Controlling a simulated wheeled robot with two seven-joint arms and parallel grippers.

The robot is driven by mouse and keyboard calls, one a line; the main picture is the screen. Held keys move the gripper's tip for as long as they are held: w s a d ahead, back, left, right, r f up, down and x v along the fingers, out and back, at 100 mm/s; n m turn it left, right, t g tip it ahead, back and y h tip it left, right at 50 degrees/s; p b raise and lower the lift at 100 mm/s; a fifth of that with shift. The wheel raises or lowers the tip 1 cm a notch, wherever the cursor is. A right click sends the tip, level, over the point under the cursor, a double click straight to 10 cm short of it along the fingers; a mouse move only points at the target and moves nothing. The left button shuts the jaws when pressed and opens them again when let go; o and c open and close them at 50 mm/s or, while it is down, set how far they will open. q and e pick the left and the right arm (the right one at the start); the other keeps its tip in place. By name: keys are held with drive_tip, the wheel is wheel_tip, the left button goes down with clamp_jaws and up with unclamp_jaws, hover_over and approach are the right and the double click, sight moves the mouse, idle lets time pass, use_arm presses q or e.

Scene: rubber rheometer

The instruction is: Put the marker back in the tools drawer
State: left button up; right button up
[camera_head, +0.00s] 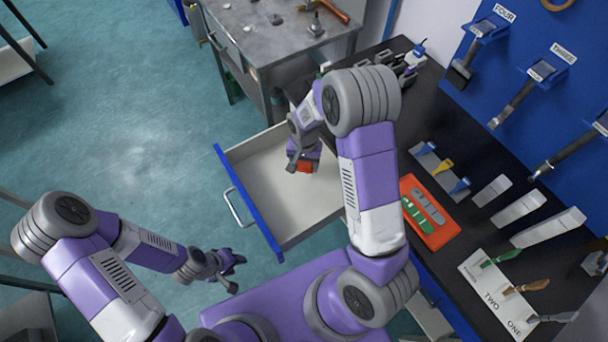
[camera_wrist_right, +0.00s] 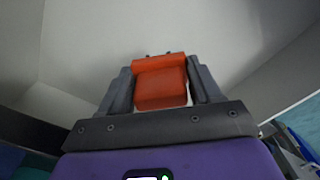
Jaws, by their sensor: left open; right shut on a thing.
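My right gripper (camera_head: 302,160) reaches over the open drawer (camera_head: 221,156), which has a blue front and a pale, empty-looking interior. It is shut on an orange-red block-like thing, likely the marker (camera_head: 304,167). In the right wrist view the marker (camera_wrist_right: 160,84) sits between the two dark fingers of the gripper (camera_wrist_right: 162,82), with the pale drawer walls around it. I cannot tell whether it touches the drawer floor.
A black bench (camera_head: 455,150) runs along the right, with an orange tray (camera_head: 432,213), white blocks and a white numbered board (camera_head: 482,290). Tools hang on the blue wall panel (camera_head: 520,60). A grey metal table (camera_head: 270,45) stands behind the drawer. Open floor lies to the left.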

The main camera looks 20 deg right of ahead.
sight(304, 178)
drive_tip(key=shift+f+b, duration=0.55)
drive_tip(key=shift+f, duration=2.25)
drive_tip(key=shift+f, duration=0.15)
drive_tip(key=o, duration=0.9)
drive_tip(key=shift+c, duration=0.2)
drive_tip(key=shift+r, duration=0.35)
wheel_tip(304, 178, up, 12)
drive_tip(key=p, duration=0.3)
drive_tip(key=shift+f, duration=0.15)
